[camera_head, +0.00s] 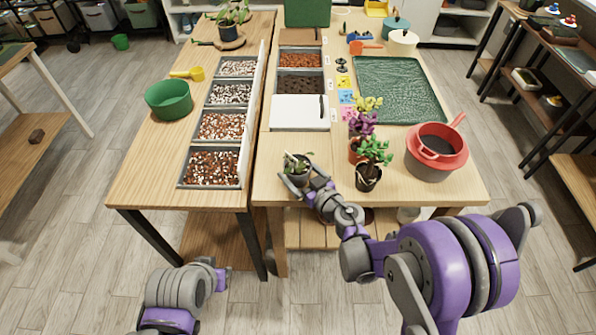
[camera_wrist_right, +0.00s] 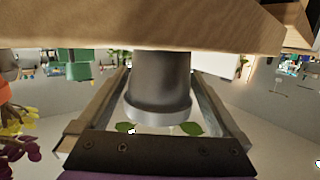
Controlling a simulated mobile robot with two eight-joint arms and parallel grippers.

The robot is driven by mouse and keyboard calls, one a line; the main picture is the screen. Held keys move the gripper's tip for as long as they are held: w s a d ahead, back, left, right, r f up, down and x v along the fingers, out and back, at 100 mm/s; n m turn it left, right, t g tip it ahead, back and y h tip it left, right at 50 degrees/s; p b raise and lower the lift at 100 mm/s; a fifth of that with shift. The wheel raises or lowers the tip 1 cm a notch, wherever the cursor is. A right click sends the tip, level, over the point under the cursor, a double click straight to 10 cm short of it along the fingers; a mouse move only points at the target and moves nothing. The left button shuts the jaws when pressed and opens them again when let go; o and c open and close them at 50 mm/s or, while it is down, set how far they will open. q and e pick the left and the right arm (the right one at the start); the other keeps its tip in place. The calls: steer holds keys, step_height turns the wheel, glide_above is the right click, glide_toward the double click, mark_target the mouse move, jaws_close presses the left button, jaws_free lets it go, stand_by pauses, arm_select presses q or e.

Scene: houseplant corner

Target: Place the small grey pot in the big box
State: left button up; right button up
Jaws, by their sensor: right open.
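The small grey pot (camera_head: 300,179), with a leafy plant in it, stands near the front left edge of the right-hand table. In the right wrist view, which looks upside down, the grey pot (camera_wrist_right: 160,85) is between the two fingers. My right gripper (camera_head: 298,176) is open around the pot, with a finger on each side. In the wrist view the gripper (camera_wrist_right: 161,78) shows gaps beside the pot, so I see no grip on it. I cannot tell which container is the big box. My left gripper is not seen; only part of that arm shows at lower left.
A dark pot with a green plant (camera_head: 368,180) and a flowering plant (camera_head: 362,130) stand right of the gripper. A white-lidded tray (camera_head: 298,112) lies behind. A green box (camera_head: 307,12) is at the back; a green bowl (camera_head: 168,100) is left.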

steer(key=shift+r, duration=0.2)
steer(key=v, duration=1.2)
steer(key=shift+b, duration=0.35)
